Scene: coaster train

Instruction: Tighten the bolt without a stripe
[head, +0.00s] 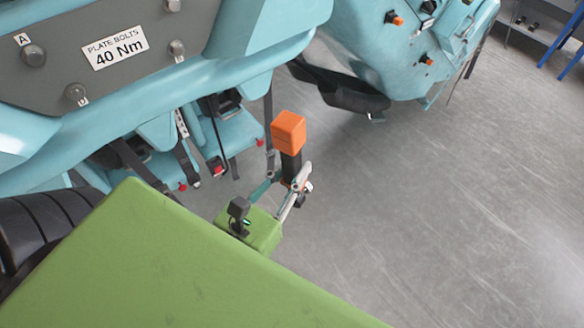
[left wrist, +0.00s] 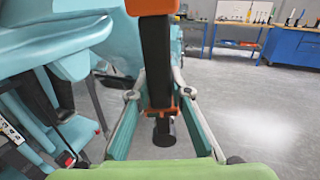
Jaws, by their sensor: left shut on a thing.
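My left gripper (head: 288,183) is shut around the black shaft of a tool with an orange block-shaped head (head: 289,132). The tool is upright, held in open air above the floor, right of the teal train. The left wrist view shows the black shaft (left wrist: 156,60) between the two fingers, its lower end below them. A grey plate (head: 125,75) on the train carries bolts. The bolt beside label A (head: 33,55) shows no stripe. The lower bolt (head: 76,94) and right bolt (head: 177,50) show small white marks. The top bolt (head: 172,4) is at the picture edge, its marking unclear.
A white label (head: 115,47) reads "PLATE BOLTS 40 Nm". Teal seats with belts (head: 228,135) lie below the plate. Another teal car (head: 425,45) stands at upper right. Blue workbenches (left wrist: 290,48) stand far back. The grey floor (head: 450,200) is clear at right.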

